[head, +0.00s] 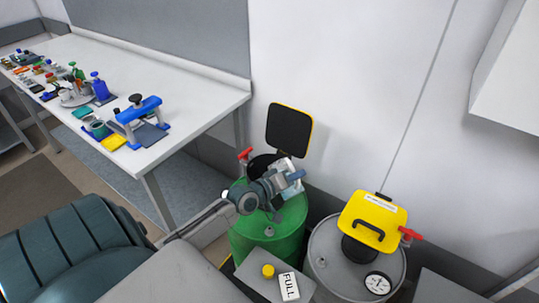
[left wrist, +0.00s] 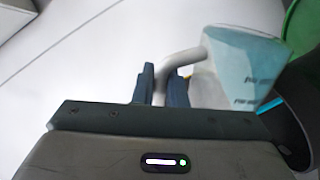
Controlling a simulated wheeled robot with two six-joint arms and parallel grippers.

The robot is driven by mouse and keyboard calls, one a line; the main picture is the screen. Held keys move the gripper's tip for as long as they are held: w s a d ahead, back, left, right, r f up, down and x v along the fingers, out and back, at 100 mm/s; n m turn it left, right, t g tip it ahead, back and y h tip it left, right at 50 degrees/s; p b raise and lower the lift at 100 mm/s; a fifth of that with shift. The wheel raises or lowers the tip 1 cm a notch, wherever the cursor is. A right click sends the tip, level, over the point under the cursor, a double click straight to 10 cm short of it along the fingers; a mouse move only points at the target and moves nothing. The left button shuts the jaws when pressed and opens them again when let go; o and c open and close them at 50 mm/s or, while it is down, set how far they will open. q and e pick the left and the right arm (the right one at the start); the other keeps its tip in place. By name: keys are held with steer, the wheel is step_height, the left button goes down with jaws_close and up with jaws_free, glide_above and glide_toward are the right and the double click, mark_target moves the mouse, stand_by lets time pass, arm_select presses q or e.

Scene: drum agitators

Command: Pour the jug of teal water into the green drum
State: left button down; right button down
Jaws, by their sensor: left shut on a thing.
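The jug is clear with pale teal water in it, and it shows in the left wrist view (left wrist: 240,62). In the head view the jug (head: 289,166) is small and partly hidden by my left gripper. My left gripper (head: 283,184) is shut on the jug's handle (left wrist: 184,60) and holds it above the top of the green drum (head: 262,243). The drum's dark opening is at the back of its top, partly hidden behind the jug and gripper. The jug's exact tilt is hard to tell. No stream of water shows. My right gripper is not in view.
A black lid with a yellow edge (head: 289,130) stands open behind the green drum. A red-handled valve (head: 244,154) is beside it. A "FULL" tag (head: 289,286) lies in front. A white workbench (head: 190,80) is at left.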

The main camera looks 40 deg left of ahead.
mark_target(286, 159)
arm_select(q)
steer(key=shift+a+r, duration=0.1)
steer(key=shift+a, duration=0.05)
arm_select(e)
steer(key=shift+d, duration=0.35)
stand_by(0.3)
arm_select(q)
steer(key=shift+w+a+r+n, duration=0.15)
steer(key=shift+a+r+n, duration=0.15)
steer(key=shift+n, duration=0.2)
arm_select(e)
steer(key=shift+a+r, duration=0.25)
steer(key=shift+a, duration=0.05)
arm_select(q)
steer(key=shift+w+a+r+n+h+p, duration=0.15)
steer(key=shift+a+r+n+h+p, duration=0.2)
steer(key=shift+r+n+p, duration=0.25)
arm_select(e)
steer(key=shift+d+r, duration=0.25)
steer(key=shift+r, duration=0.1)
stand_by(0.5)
arm_select(q)
steer(key=shift+w+a+g+b, duration=0.15)
steer(key=shift+a+g+b, duration=0.2)
steer(key=shift+a, duration=0.2)
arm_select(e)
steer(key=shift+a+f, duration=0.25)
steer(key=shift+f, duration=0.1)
